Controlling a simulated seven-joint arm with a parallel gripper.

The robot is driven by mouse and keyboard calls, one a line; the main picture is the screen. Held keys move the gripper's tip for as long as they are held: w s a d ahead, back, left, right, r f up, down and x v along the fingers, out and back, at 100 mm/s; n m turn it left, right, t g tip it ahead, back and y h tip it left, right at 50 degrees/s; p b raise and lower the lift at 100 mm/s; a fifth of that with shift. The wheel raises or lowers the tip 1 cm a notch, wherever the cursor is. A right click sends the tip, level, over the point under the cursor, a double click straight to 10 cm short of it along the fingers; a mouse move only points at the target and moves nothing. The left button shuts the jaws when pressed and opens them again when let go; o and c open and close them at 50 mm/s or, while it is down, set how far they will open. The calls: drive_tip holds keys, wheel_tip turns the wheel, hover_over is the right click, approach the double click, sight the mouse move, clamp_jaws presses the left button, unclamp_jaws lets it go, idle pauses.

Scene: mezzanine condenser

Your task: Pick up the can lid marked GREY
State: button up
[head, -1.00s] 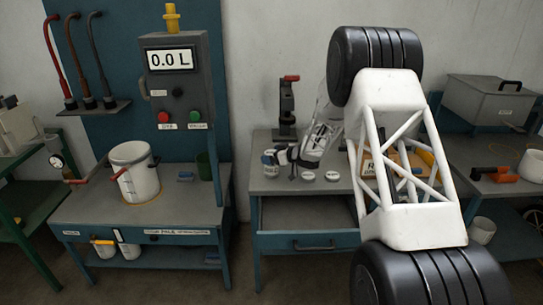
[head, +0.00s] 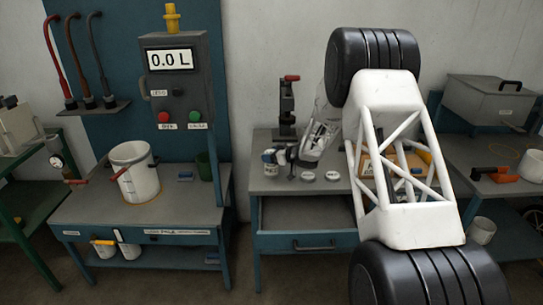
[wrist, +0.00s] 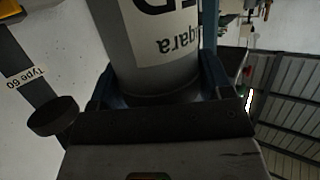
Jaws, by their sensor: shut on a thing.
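My gripper (head: 284,155) is at the left part of the middle bench. It is shut on a pale can, which shows in the head view (head: 268,158) just left of the jaws. In the wrist view the can (wrist: 160,45) stands between the fingers (wrist: 158,90), with upside-down lettering that partly reads "ED" and "agara". Two round white lids lie on the bench right of the gripper, a left lid (head: 307,176) and a right lid (head: 332,176). Their markings are too small to read. Whether the can touches the bench is unclear.
A dark press with a red handle (head: 287,105) stands behind the gripper; a "Type 60" label (wrist: 25,77) shows in the wrist view. A white pot (head: 134,172) stands on the left bench. A grey lidded box (head: 490,98) is at the right. My arm hides much of the middle bench.

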drive_tip(key=shift+r, duration=0.1)
drive_tip(key=shift+r, duration=0.8)
drive_tip(key=shift+s+r, duration=0.15)
drive_tip(key=shift+r, duration=0.8)
drive_tip(key=s, duration=0.5)
drive_tip(key=s+d+r, duration=0.1)
drive_tip(key=s, duration=0.4)
drive_tip(key=s+d, duration=0.1)
drive_tip(key=s, duration=0.4)
drive_tip(key=shift+s+d+r, duration=0.15)
drive_tip(key=shift+s+d, duration=0.1)
